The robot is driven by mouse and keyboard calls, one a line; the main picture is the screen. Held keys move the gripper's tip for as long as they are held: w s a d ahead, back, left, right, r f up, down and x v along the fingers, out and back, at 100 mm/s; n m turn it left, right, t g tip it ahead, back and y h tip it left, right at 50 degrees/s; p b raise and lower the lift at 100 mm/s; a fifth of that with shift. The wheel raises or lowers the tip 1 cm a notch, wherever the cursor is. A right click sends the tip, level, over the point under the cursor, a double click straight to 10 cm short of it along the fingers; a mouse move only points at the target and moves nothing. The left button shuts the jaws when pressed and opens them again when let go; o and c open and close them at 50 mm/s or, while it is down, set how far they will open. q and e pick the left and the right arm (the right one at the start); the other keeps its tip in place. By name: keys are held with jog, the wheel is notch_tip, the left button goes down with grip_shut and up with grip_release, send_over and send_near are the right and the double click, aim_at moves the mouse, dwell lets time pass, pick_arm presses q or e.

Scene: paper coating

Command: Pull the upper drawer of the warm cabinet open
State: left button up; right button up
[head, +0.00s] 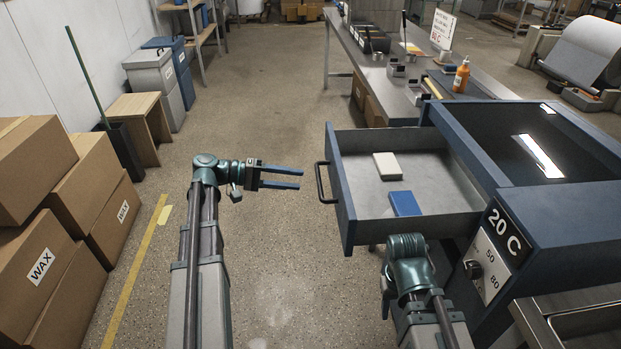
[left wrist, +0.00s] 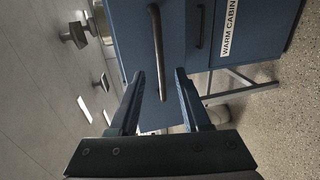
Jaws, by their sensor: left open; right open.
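The warm cabinet (head: 565,205) is blue, with a "20 C" panel on its front corner. Its upper drawer (head: 347,205) stands pulled out to the left, its grey floor showing. The drawer's dark bar handle (head: 320,182) is on its outer front. My left gripper (head: 300,179) is open and empty, its fingers pointing at the handle with a small gap. In the left wrist view the handle (left wrist: 158,50) crosses ahead, between the lines of the open fingers (left wrist: 158,75). My right arm shows in front of the cabinet; its gripper fingers are hidden.
A white block (head: 387,166) and a blue block (head: 404,203) lie in the drawer. A second handle (left wrist: 199,25) shows beside the first. A long table (head: 400,100) stands behind. Wax boxes (head: 75,200) are stacked at left. The floor left of the drawer is clear.

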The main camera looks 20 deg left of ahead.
pick_arm(q)
jog(key=p+v, duration=0.1)
jog(key=v, duration=0.5)
pick_arm(e)
jog(key=shift+r, duration=0.6)
